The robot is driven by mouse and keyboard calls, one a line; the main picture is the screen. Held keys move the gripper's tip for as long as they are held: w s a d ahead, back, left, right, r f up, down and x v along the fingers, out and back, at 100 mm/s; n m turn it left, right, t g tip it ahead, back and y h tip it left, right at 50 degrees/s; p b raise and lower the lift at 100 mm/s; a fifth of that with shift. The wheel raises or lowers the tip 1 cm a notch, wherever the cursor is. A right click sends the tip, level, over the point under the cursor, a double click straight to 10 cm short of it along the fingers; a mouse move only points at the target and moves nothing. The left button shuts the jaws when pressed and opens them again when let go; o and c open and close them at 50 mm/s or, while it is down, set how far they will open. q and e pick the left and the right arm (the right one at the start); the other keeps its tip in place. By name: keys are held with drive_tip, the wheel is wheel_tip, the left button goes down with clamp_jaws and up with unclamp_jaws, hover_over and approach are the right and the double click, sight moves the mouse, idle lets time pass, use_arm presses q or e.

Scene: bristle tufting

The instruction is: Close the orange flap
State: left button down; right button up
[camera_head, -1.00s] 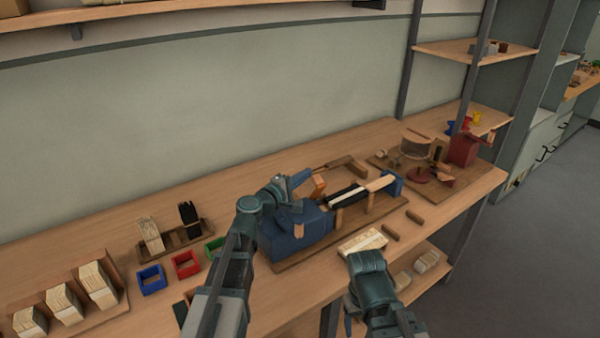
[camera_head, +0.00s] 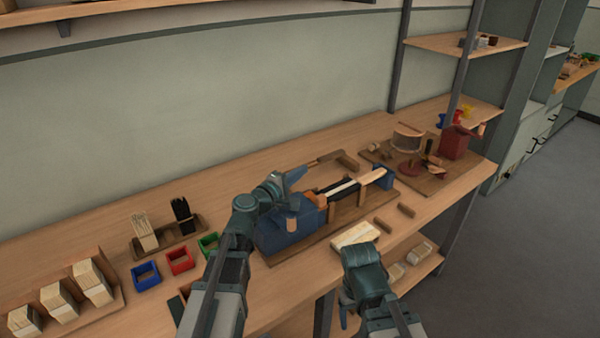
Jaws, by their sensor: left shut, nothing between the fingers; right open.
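The orange flap (camera_head: 316,199) is a small piece at the right end of the blue machine body (camera_head: 283,236) on the bench. It sits low and looks tipped over against the blue body; whether it lies fully flat is too small to tell. My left gripper (camera_head: 297,175) is shut and empty, above and slightly left of the flap, apart from it in the picture. A small orange cylinder (camera_head: 292,224) shows at the front of the blue body. My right gripper (camera_head: 344,314) is open and low in front of the bench edge, its fingers mostly hidden by my own wrist.
A pale wooden block (camera_head: 355,235) lies at the bench front. Blue (camera_head: 146,276), red (camera_head: 179,261) and green (camera_head: 208,244) boxes stand to the left. A board with a red machine (camera_head: 456,143) is at the right. The bench behind the machine is mostly clear.

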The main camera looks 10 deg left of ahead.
use_arm(q)
wheel_tip(320, 180, up, 5)
drive_tip(key=p, duration=0.4)
drive_tip(key=s+a+f+b, duration=0.1)
drive_tip(key=s+a, duration=0.1)
drive_tip(key=s+a+f+b, duration=0.1)
drive_tip(key=s+a+f, duration=0.1)
drive_tip(key=s+a+f+b, duration=0.1)
drive_tip(key=s+a+b, duration=0.1)
drive_tip(key=shift+f, duration=0.2)
drive_tip(key=shift+s+a+f, duration=0.1)
drive_tip(key=shift+s+a, duration=0.25)
drive_tip(key=shift+s, duration=0.05)
